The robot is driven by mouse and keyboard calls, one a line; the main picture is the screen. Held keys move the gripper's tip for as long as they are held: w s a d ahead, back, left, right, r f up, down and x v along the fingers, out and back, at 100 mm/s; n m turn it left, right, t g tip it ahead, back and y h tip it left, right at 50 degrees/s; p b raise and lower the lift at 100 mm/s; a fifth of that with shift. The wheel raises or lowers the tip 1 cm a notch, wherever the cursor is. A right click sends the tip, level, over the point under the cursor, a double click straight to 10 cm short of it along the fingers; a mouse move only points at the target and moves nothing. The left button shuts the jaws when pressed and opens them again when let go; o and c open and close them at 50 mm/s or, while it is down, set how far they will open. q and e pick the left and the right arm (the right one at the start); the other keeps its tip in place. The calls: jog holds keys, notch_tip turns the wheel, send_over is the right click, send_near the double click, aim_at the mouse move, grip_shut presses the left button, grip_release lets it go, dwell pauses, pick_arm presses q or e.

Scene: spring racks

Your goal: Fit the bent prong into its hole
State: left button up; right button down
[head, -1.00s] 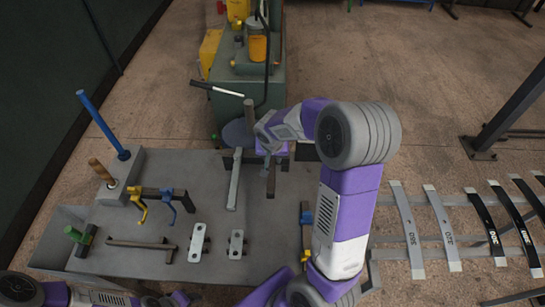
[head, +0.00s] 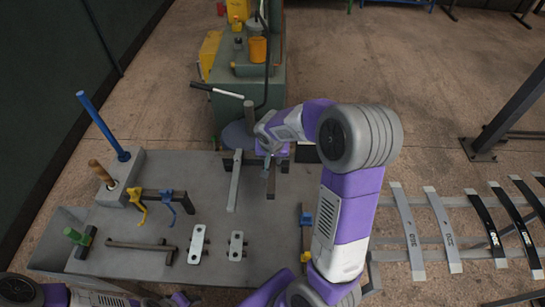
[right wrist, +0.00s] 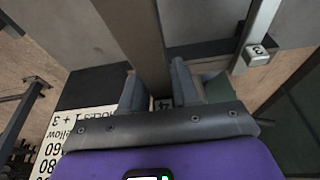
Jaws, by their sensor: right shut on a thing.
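My right gripper (head: 269,172) is at the far edge of the grey bench in the head view. In the right wrist view it (right wrist: 160,95) is shut on a grey-brown bar (right wrist: 138,35) that runs up between its fingers. The bar's lower part is hidden by the gripper, and I cannot tell its bend. A lighter bar (head: 234,182) stands just left of the gripper; in the wrist view a light bar with a numbered end (right wrist: 258,50) is apart at the right. I cannot make out the matching hole.
The bench (head: 160,225) carries two pale plates (head: 198,243) (head: 236,246), a bent grey rod (head: 142,246), a bracket with yellow and blue hooks (head: 165,197), and a block with upright handles (head: 134,165). A green machine (head: 243,90) stands behind. A spring rack (head: 445,240) is at right.

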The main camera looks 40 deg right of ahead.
jog(key=shift+f, duration=0.4)
